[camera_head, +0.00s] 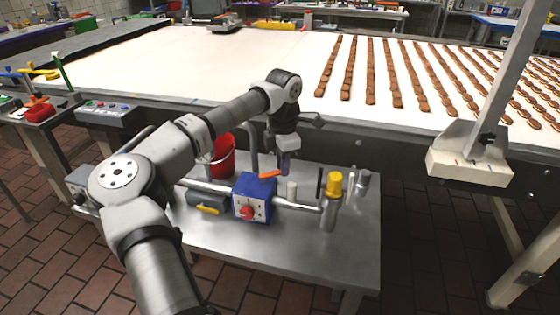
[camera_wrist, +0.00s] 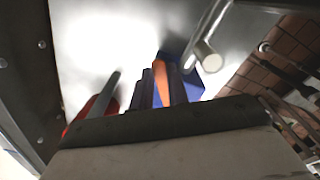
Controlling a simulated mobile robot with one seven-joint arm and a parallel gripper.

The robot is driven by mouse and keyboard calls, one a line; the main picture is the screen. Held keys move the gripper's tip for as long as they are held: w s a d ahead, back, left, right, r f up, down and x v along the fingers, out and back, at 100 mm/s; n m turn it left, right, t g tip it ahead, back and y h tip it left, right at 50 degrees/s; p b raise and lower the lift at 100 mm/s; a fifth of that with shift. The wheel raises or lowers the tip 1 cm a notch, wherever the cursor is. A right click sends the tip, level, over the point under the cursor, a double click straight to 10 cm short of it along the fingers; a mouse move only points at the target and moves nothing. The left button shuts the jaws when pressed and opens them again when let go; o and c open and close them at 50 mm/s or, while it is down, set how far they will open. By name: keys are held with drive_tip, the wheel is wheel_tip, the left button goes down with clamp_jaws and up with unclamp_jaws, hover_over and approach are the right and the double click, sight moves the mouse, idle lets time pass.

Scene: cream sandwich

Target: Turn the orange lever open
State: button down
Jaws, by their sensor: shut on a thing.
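The orange lever (camera_head: 267,174) sits above the steel pipework on the metal table, at the right top edge of the blue box (camera_head: 255,192). In the wrist view the lever (camera_wrist: 161,80) shows as an orange strip between my two dark fingers. My gripper (camera_head: 285,168) points down over the table and is shut on the lever; the fingers hide part of it. The lever's pivot is not clearly visible. The blue box (camera_wrist: 188,84) is just behind the fingers in the wrist view.
A red knob (camera_head: 247,212) is on the blue box's front. A yellow-capped steel cylinder (camera_head: 334,183) stands to the right. A red bucket (camera_head: 222,157) is at the table's back left. The conveyor (camera_head: 230,75) with rows of brown biscuits runs behind. The table's front right is clear.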

drive_tip(key=s+m, duration=0.1)
drive_tip(key=m, duration=0.2)
drive_tip(key=s+m, duration=0.1)
drive_tip(key=m, duration=0.1)
drive_tip(key=shift+s+d+m+b, duration=0.1)
drive_tip(key=shift+s+m+b, duration=0.2)
drive_tip(key=shift+b, duration=0.1)
idle(0.3)
drive_tip(key=c, duration=1.4)
unclamp_jaws()
drive_tip(key=shift+o, duration=0.2)
wheel_tip(320, 180, up, 14)
drive_tip(key=b, duration=0.1)
drive_tip(key=shift+b, duration=0.3)
